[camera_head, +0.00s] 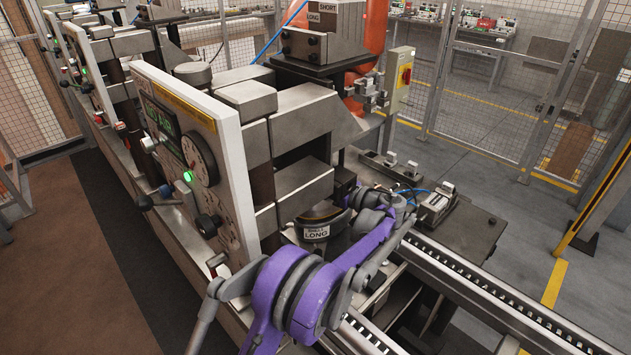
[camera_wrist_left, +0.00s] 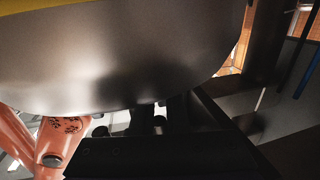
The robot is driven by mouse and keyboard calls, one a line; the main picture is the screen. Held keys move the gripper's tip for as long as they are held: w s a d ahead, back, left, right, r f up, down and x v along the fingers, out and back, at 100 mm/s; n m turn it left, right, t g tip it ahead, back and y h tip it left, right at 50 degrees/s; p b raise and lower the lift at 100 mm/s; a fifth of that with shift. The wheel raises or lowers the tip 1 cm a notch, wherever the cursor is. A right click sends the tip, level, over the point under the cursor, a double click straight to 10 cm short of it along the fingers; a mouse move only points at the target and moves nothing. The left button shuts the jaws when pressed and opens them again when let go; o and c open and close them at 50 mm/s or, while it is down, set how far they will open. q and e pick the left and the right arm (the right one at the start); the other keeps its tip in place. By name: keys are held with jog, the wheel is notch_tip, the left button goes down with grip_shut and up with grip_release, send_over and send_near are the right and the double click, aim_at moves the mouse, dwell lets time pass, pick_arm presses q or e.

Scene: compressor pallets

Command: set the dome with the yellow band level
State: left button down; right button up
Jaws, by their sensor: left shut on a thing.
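The grey metal dome (camera_wrist_left: 120,55) fills the upper part of the left wrist view, with a strip of its yellow band (camera_wrist_left: 30,5) at the top left corner. In the head view the dome (camera_head: 322,211) is a small dark shape with a yellowish edge, inside the press above a part labelled "SHELL LONG" (camera_head: 316,232). My left gripper (camera_head: 346,190) reaches in from the right side of the press and is shut on the dome. Its contact is mostly hidden, and I cannot tell how far the dome tilts. My right gripper is not in view.
Heavy press blocks (camera_head: 305,125) stand close above and left of the dome. A white gauge panel (camera_head: 190,150) with a green light faces left. A roller conveyor (camera_head: 480,290) runs to the lower right. An orange robot arm (camera_wrist_left: 52,140) shows in the left wrist view.

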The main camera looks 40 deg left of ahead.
pick_arm(q)
jog(key=shift+f+b, duration=0.3)
jog(key=shift+f, duration=0.45)
dwell(0.9)
jog(key=c, duration=0.8)
grip_release()
jog(key=shift+c, duration=0.2)
jog(key=w+d, duration=0.1)
jog(key=d, duration=0.9)
jog(key=shift+d+b, duration=0.35)
jog(key=shift+d, duration=0.05)
jog(key=shift+r, duration=0.1)
